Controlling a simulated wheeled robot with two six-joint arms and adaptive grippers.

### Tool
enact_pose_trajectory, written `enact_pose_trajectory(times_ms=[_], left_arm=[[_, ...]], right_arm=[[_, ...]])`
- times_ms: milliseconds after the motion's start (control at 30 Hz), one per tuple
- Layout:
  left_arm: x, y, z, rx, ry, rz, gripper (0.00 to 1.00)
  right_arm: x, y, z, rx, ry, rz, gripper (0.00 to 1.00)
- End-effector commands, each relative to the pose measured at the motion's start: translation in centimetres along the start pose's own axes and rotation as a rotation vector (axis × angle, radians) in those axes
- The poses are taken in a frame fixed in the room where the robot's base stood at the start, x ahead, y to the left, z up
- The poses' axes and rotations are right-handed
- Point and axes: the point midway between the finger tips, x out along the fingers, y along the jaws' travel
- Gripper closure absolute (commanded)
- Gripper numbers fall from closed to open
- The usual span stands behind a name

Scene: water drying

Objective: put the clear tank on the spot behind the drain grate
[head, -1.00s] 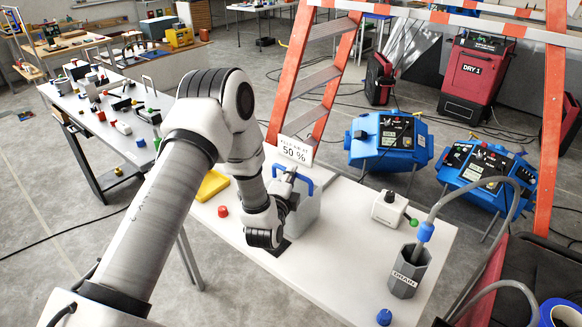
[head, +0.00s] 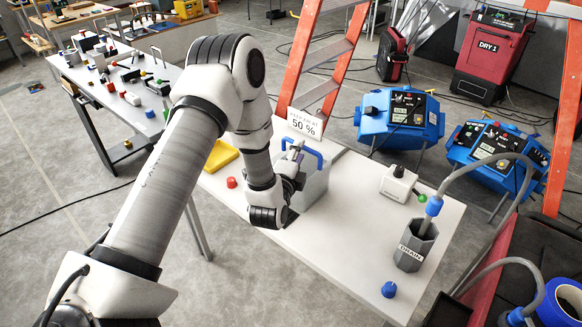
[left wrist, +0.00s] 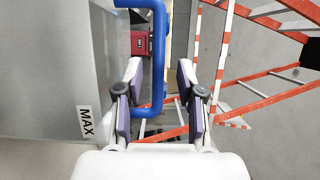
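The tank (head: 318,184) is a greyish box with a blue handle (head: 314,153), standing on the white table behind my left wrist. In the left wrist view its wall (left wrist: 45,70) fills the left side, with a MAX label and the blue handle (left wrist: 157,95). My left gripper (head: 294,150) is at the handle. In the left wrist view the gripper (left wrist: 158,75) is open, one finger on each side of the handle's bar; contact is not clear. A dark patch beside my wrist may be the drain grate, mostly hidden. My right gripper is not in view.
A grey hexagonal DRAIN cup (head: 415,247) with a hose, a white device (head: 397,185) and a blue knob (head: 389,289) stand to the right. A 50 % sign (head: 305,122), yellow block (head: 221,154) and red knob (head: 231,182) are nearby. An orange ladder (head: 325,60) stands behind.

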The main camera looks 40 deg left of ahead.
Motion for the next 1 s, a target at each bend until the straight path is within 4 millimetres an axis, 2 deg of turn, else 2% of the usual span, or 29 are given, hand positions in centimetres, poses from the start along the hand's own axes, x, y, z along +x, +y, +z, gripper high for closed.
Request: enact_pose_trajectory(times_ms=[33,200,400,1000], left_arm=[[-1.2,0.5,0.0,0.000,0.001,0.005,0.62],[-5.8,0.5,0.0,0.000,0.002,0.004,0.62],[-9.1,0.3,0.0,0.001,0.001,0.002,0.62],[-9.5,0.0,0.0,0.000,0.000,0.000,0.62]], right_arm=[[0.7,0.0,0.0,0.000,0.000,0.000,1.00],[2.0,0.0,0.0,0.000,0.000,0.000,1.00],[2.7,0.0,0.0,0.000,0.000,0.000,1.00],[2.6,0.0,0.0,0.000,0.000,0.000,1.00]])
